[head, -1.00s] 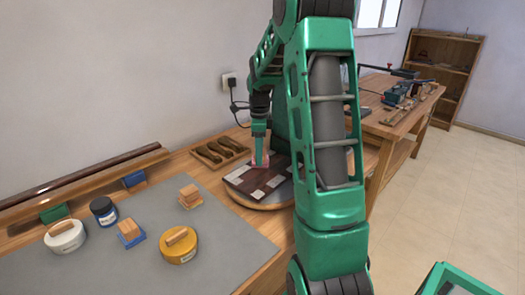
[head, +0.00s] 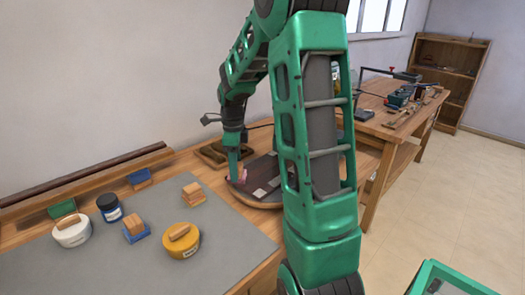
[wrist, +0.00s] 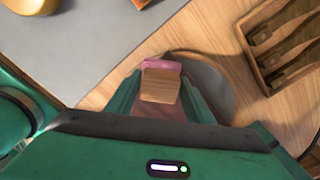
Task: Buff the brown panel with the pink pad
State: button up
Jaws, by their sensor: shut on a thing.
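My gripper (head: 234,168) is shut on a wooden block with a pink pad, over the left end of the brown panel. In the wrist view the pink pad (wrist: 165,64) shows as a strip at the end of the wooden block (wrist: 160,86), between my fingers. In the head view the pink pad (head: 238,176) shows just below my fingertips. I cannot tell whether it touches the panel. The dark brown panel (head: 262,170) lies on a round wooden board (head: 262,204) and bears pale patches (head: 259,193). My arm hides its right part.
A wooden tray of tools (head: 211,154) sits behind the panel. To the left, a grey mat (head: 100,270) holds a yellow tin (head: 181,242), a white tin (head: 71,232), a dark jar (head: 109,208) and wooden blocks (head: 193,191). Another workbench (head: 380,120) stands behind right.

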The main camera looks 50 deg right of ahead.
jog(key=d, duration=0.6)
jog(key=shift+d, duration=0.4)
notch_tip(320, 180, up, 8)
jog(key=shift+a+r, duration=0.2)
